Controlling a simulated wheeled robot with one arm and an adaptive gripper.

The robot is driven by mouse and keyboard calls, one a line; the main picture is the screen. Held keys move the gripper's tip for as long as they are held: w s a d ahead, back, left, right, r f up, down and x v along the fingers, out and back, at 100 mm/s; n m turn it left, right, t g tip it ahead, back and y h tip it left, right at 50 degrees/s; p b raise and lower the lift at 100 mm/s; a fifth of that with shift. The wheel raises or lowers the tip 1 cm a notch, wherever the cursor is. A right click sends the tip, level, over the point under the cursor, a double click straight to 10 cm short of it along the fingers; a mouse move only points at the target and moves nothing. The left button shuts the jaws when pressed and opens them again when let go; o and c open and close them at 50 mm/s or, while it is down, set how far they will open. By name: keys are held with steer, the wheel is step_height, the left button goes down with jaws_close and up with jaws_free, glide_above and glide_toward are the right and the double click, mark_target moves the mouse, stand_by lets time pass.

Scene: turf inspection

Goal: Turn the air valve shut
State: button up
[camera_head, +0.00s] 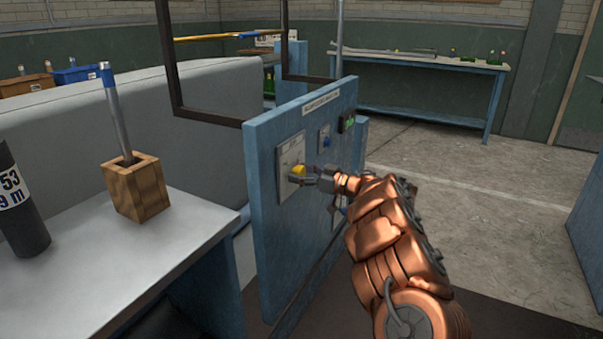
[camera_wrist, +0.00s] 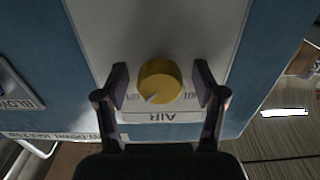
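The air valve is a round yellow knob (camera_wrist: 160,82) on a pale plate (camera_wrist: 150,25) that reads AIR, upside down in the wrist view. A light pointer mark shows on the knob's lower left. In the head view the yellow knob (camera_head: 298,170) is on the blue panel (camera_head: 273,225). My gripper (camera_wrist: 161,88) faces the plate with one finger on each side of the knob. Gaps show between the fingers and the knob, so it is open around the knob and not gripping it. In the head view my gripper (camera_head: 308,178) partly covers the plate's lower part.
A grey table (camera_head: 150,270) with a wooden holder (camera_head: 137,188) stands left. Open floor (camera_head: 480,220) lies right.

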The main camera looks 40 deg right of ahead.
steer(key=c, duration=1.1)
